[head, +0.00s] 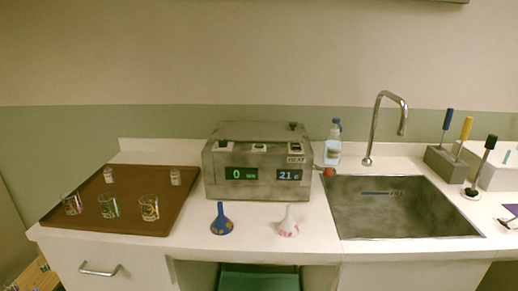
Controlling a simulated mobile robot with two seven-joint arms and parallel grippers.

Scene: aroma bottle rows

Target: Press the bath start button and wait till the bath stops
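The bath (257,163) is a grey metal box standing on the white counter, left of the sink. Its left display (241,174) reads 0 with small letters after it, and its right display (289,175) reads 21. Switches or buttons sit along its front top edge, one at the left (222,146) and one at the right (296,147) above a label that reads HEAT. I cannot tell which one is the start button. A red knob (329,171) sticks out at its right side. Neither of my grippers is in view.
A brown tray (125,213) with several small glasses is at the left. A bottle (333,146), sink (400,215), tap (374,125) and tool block (443,163) are at the right.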

